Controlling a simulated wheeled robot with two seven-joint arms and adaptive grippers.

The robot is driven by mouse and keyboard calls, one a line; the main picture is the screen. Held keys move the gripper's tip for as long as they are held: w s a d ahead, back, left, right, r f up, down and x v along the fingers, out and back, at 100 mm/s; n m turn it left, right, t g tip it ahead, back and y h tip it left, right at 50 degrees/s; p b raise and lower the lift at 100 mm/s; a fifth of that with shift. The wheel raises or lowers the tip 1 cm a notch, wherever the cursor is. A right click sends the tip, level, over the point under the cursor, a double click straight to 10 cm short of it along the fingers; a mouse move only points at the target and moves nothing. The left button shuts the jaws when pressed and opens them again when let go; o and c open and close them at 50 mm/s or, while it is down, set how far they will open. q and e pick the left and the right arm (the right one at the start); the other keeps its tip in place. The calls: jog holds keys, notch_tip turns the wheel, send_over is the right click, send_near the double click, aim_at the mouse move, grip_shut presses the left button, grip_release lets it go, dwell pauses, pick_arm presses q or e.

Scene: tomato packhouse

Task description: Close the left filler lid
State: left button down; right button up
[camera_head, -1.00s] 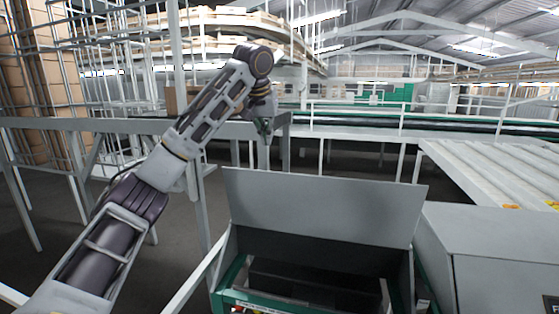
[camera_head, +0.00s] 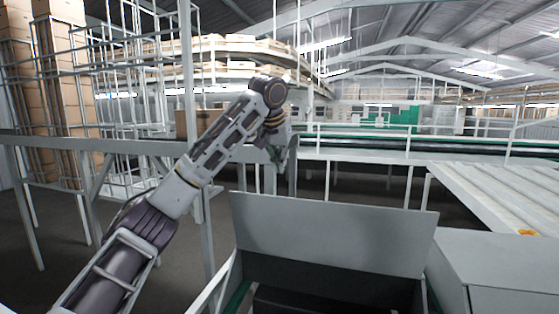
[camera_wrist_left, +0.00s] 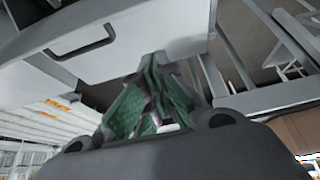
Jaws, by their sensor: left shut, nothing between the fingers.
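The left filler lid (camera_head: 335,236) is a flat grey panel standing raised at the back of its box in the head view. The box's dark opening (camera_head: 285,299) shows below it, cut by the bottom edge. My left gripper (camera_head: 278,158) is above and behind the lid's upper left part, apart from it in the picture. In the left wrist view my left gripper (camera_wrist_left: 156,68) shows green finger pads, shut and empty. A pale panel with a dark bar handle (camera_wrist_left: 82,42) lies beyond the fingertips; I cannot tell whether it is the lid's outer face. My right gripper is out of view.
A closed grey housing (camera_head: 500,270) stands right of the lid. A roller conveyor (camera_head: 500,195) lies behind it. A grey rail frame (camera_head: 110,146) crosses behind my left arm, with a post near it. Stacked cartons (camera_head: 50,90) stand far left.

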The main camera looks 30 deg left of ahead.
pick_arm(q)
notch_tip(320, 180, down, 8)
jog(key=p, duration=0.2)
jog(key=shift+r, duration=0.25)
dwell(0.5)
jog(key=shift+s, duration=0.15)
dwell(0.4)
